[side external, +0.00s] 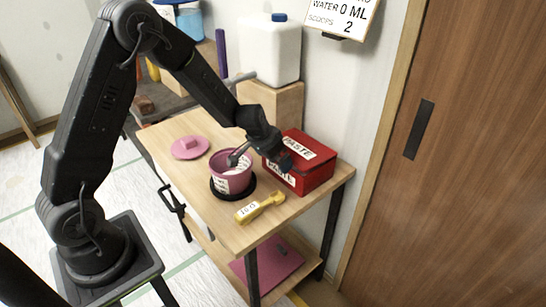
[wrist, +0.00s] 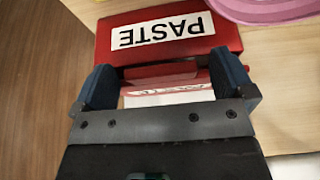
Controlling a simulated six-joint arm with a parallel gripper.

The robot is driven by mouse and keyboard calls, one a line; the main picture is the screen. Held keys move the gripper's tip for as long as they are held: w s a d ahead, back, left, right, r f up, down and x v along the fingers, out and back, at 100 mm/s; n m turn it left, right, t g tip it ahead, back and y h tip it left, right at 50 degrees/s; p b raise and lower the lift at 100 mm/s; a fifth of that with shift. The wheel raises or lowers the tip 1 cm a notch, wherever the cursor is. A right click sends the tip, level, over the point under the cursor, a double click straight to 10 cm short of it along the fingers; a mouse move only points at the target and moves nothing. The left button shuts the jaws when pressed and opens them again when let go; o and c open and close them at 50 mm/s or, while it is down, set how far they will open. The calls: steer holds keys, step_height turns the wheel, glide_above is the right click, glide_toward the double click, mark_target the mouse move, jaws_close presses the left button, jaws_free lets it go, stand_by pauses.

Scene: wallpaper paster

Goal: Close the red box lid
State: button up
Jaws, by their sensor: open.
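The red box (side external: 318,174) sits at the right end of the wooden table, with white PASTE labels on its upper and front faces. Its red lid (side external: 316,143) looks low over the box in the side view; whether it is fully shut I cannot tell. My gripper (side external: 284,163) is at the box's left front part, and its fingers cover some of the labels. In the wrist view my gripper (wrist: 165,75) is open, its blue fingers either side of a red and white area. A red panel with an upside-down PASTE label (wrist: 160,30) lies just beyond the fingertips.
A pink pot (side external: 232,180) on a black round base stands left of the box. A yellow-handled scoop (side external: 260,208) lies in front. A pink lid (side external: 189,147) lies far left. A white jug (side external: 268,50) stands behind on a wooden block (side external: 285,105).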

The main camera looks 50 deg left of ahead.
steer(key=shift+r, duration=0.1)
steer(key=v, duration=1.3)
steer(key=shift+s+r, duration=0.2)
steer(key=shift+r, duration=0.1)
